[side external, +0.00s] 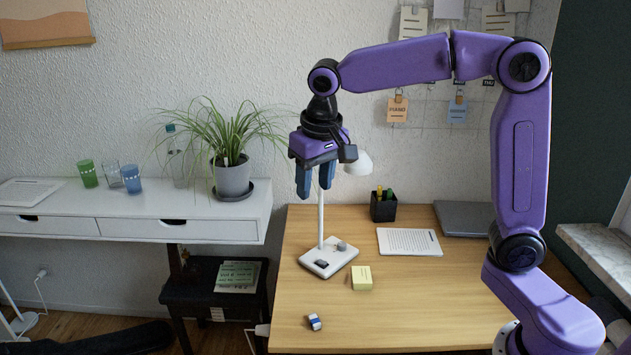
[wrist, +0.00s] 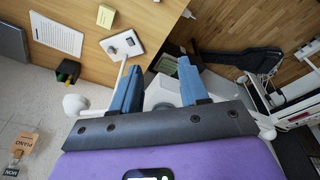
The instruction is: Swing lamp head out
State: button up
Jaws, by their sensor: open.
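The white desk lamp stands upright on the wooden desk, on a square base (side external: 328,258) with a thin post (side external: 321,218). Its lamp head (side external: 358,163) shows just right of my gripper, partly hidden behind it. My gripper (side external: 315,187) is open, points down and hangs at the top of the post. In the wrist view the lamp head (wrist: 75,104) lies left of my gripper (wrist: 159,68), outside the left finger. The base (wrist: 122,44) and part of the post show beyond that finger. The head's joint is hidden, and I cannot tell whether a finger touches the lamp.
On the desk (side external: 420,310) are a black pen cup (side external: 383,206), paper (side external: 409,242), a closed laptop (side external: 465,218), yellow notes (side external: 361,278) and an eraser (side external: 314,322). A potted plant (side external: 232,178) stands on the white shelf at left. The desk's front is mostly clear.

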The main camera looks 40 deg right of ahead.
jog(key=shift+s, duration=0.2)
jog(key=shift+w, duration=0.1)
jog(key=w+d+r+m+h, duration=0.1)
jog(key=w+d+m, duration=0.1)
jog(key=w, duration=0.2)
jog(key=w+d+r+m, duration=0.2)
jog(key=w+m, duration=0.1)
jog(key=w, duration=0.1)
jog(key=w+d+r+m+h, duration=0.1)
jog(key=w+d+m+h, duration=0.1)
jog(key=w+d+m, duration=0.45)
jog(key=w+d+r+m+h, duration=0.15)
jog(key=w+d+m, duration=0.25)
jog(key=d+m, duration=0.55)
jog(key=d+f+n, duration=0.1)
jog(key=d+f, duration=0.2)
jog(key=f, duration=0.2)
jog(key=w+d+f, duration=0.1)
jog(key=d+f, duration=0.2)
jog(key=f, duration=0.2)
jog(key=w+d+f+n, duration=0.1)
jog(key=d+f, duration=0.2)
jog(key=f, duration=0.2)
jog(key=shift+d+n+y, duration=0.1)
jog(key=shift+n+y, duration=0.2)
jog(key=shift+y, duration=0.05)
jog(key=shift+r, duration=0.1)
grip_shut()
